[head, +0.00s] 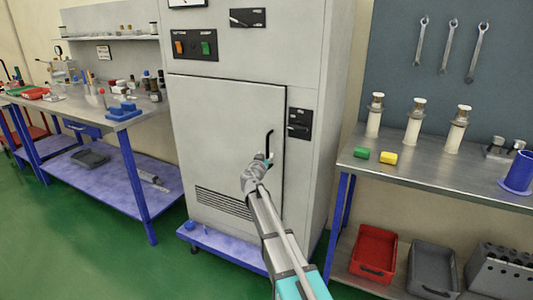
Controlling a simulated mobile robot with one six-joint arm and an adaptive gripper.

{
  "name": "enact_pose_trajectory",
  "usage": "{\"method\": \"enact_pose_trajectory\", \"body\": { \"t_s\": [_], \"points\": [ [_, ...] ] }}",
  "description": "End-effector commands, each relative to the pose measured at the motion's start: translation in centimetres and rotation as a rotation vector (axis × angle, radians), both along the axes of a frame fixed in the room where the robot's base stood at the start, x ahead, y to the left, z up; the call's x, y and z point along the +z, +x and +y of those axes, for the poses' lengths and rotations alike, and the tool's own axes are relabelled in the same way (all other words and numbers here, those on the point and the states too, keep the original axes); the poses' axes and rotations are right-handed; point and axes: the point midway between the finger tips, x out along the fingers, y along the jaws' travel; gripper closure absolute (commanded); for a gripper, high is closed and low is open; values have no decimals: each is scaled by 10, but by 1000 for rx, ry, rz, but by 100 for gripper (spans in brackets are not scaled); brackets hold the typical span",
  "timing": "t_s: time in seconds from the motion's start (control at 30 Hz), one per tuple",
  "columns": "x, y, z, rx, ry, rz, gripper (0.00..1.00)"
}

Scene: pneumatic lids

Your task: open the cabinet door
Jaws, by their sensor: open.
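The grey cabinet (295,45) stands upright in the middle of the head view on a blue base. Its door (225,120) is a flat grey panel with a vent grille low down, and it looks closed. A dark handle (269,142) sits near the door's right edge. My arm reaches up from the bottom of the view, and my gripper (264,158) is at the lower end of the handle. The gripper is open. It is small in view, and I cannot tell whether its fingers are around the handle or only beside it.
A bench (70,104) with tools and bottles stands at the left. A metal table (440,172) at the right carries white cylinders and green and yellow blocks, with red and grey bins (375,250) below. The green floor (110,255) in front of the cabinet's left side is clear.

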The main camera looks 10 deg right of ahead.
Motion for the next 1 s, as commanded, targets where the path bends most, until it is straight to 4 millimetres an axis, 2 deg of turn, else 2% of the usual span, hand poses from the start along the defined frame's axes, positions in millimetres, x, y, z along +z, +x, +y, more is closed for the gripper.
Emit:
{"method": "enact_pose_trajectory", "body": {
  "t_s": [0.1, 0.3, 0.73, 1.0],
  "points": [
    [0, 17, -6, -1, 0, 0, 46],
    [0, 31, -13, 0, 0, 0, 46],
    [0, 34, -16, 0, 0, 0, 46],
    [0, 34, -16, 0, 0, 0, 96]
  ]
}}
